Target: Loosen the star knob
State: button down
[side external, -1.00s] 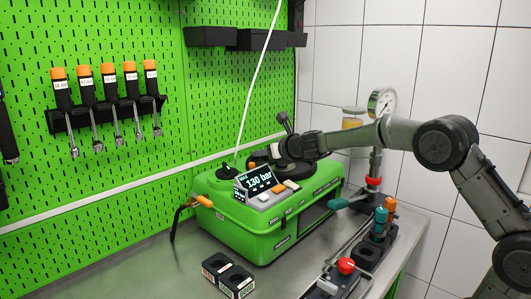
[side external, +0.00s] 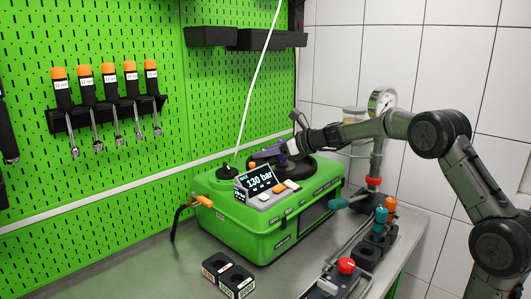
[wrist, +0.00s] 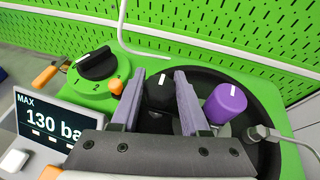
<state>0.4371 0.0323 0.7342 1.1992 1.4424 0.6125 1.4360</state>
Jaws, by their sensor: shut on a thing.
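My gripper (wrist: 158,100) has two lavender fingers, one on each side of a black knob (wrist: 158,88) with a white mark on top, and is shut on it. I take this to be the star knob; its lobes are not clear, and the fingers and wrist hide its sides and base. The knob stands in a round black recess on top of the green pump unit (side external: 270,233). In the side view my gripper (side external: 284,150) is over the back right of the unit, and the knob is hidden there.
A purple knob (wrist: 226,103) and a grey metal fitting (wrist: 258,133) stand close right of the gripper. A black dial (wrist: 97,64) and an orange knob (wrist: 116,86) are at left. The display (side external: 258,180) reads 130 bar. A gauge (side external: 382,101) stands behind the arm.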

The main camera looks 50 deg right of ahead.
dwell(0.4)
jog(key=shift+c, duration=2)
grip_release()
jog(key=v, duration=1.3)
jog(key=shift+s+d, duration=0.15)
jog(key=shift+s, duration=0.25)
jog(key=shift+r, duration=0.1)
